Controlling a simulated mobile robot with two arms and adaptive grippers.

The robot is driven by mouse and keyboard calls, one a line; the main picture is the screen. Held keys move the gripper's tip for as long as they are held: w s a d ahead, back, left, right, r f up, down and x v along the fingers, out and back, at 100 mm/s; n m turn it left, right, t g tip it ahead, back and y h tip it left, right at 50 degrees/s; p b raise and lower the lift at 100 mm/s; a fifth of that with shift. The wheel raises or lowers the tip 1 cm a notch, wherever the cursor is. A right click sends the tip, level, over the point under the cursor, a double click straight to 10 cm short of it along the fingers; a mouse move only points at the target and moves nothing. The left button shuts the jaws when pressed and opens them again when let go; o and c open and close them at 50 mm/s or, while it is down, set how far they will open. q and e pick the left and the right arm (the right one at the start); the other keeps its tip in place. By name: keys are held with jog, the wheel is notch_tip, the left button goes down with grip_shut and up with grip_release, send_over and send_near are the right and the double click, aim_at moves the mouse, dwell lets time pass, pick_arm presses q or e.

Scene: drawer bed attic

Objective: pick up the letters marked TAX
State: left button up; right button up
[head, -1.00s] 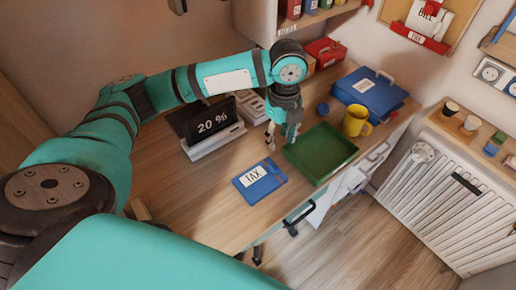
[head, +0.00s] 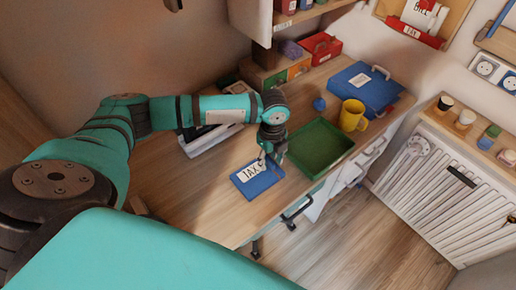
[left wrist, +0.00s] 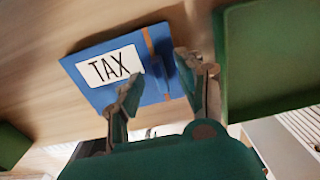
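A blue folder with a white label reading TAX (head: 257,178) lies flat on the wooden desk, left of the green tray. It also shows in the left wrist view (left wrist: 112,68), with an orange band near its right end. My left gripper (head: 268,160) is over the folder's far edge in the head view. In the left wrist view the left gripper (left wrist: 158,82) has its two fingers spread apart, with part of the folder showing between them. I cannot tell whether the fingertips touch it. My right gripper is not in view.
The green tray (head: 342,165) sits just right of the folder. A yellow mug (head: 352,115) and a blue case (head: 363,88) stand behind it. A red box (head: 323,48) stands at the back.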

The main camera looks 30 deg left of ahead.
pick_arm(q)
grip_shut()
dwell(0.5)
